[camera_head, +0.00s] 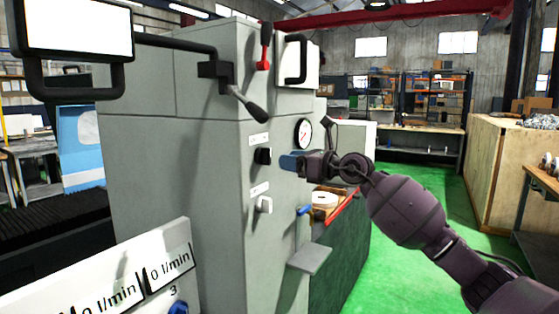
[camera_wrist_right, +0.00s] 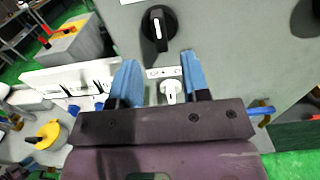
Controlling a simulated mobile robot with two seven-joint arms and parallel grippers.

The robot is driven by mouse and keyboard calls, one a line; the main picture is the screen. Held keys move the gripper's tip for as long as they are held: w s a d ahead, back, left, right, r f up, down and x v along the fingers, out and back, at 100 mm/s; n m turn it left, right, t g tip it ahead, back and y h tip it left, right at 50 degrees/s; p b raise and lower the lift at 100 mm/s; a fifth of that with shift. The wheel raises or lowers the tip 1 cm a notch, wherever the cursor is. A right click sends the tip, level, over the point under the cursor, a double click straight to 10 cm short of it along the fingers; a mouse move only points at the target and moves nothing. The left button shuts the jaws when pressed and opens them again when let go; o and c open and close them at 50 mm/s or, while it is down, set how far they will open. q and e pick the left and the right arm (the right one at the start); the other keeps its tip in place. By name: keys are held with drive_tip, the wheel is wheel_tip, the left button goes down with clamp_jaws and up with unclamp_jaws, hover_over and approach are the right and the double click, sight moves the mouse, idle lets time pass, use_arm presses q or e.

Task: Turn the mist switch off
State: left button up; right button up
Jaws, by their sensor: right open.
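Two rotary switches sit one above the other on the grey machine cabinet: a black knob (camera_head: 263,156) and a white knob (camera_head: 264,204) below it. Their label plates are too small to read, so I cannot tell which is the mist switch. In the right wrist view the black knob (camera_wrist_right: 158,28) has a white mark pointing about upright and lies beyond the fingertips. The white knob (camera_wrist_right: 171,91) shows between the two blue fingers. My right gripper (camera_head: 290,162) is open, in front of the panel; it also shows in the right wrist view (camera_wrist_right: 160,62). My left gripper is out of view.
A red-knobbed lever (camera_head: 265,47) and a black lever (camera_head: 248,102) stick out above the switches. A pressure gauge (camera_head: 304,134) is close by on the side face. A small grey ledge (camera_head: 310,259) juts out below. A flow meter panel (camera_head: 130,285) stands at lower left.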

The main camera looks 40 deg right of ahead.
drive_tip(key=v, duration=0.5)
drive_tip(key=shift+w, duration=0.1)
idle(0.6)
